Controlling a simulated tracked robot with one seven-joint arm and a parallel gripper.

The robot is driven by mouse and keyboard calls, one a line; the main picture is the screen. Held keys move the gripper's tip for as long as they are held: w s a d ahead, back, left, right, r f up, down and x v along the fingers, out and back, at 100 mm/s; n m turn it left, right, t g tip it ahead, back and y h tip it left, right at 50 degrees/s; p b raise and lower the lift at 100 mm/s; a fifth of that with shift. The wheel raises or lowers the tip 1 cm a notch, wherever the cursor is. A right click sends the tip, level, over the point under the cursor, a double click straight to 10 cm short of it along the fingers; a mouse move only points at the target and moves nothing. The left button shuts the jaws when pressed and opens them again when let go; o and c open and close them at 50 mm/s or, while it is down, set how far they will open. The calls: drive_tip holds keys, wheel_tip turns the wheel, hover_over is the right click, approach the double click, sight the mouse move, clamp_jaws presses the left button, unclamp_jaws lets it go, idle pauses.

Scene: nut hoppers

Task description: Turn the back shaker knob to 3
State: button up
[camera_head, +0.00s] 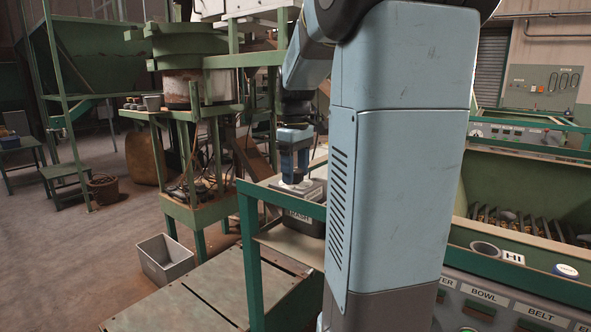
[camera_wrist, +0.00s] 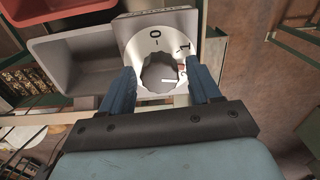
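The knob (camera_wrist: 159,73) is dark grey and scalloped, on a pale dial plate (camera_wrist: 139,27) in the wrist view. A 0 and a 1 are readable on the plate, at the top and upper right. A white mark shows at the knob's lower right, beside a partly hidden numeral; I cannot tell the exact setting. My gripper (camera_wrist: 160,68) is open, with one blue finger on each side of the knob and small gaps between. In the head view my gripper (camera_head: 294,173) points down over a grey labelled box (camera_head: 306,219); the knob is not clear there.
A green rail (camera_head: 285,198) runs close in front of the box. A grey bin (camera_head: 165,259) stands on the floor at left. In the wrist view a grey tray (camera_wrist: 75,70) and a red tray (camera_wrist: 55,12) lie left of the dial. A labelled panel (camera_head: 515,302) is at right.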

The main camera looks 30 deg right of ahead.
drive_tip(key=c, duration=0.9)
drive_tip(key=shift+m, duration=0.5)
drive_tip(key=m, duration=0.6)
drive_tip(key=shift+m, duration=0.3)
drive_tip(key=m, duration=0.4)
drive_tip(key=shift+m, duration=2.1)
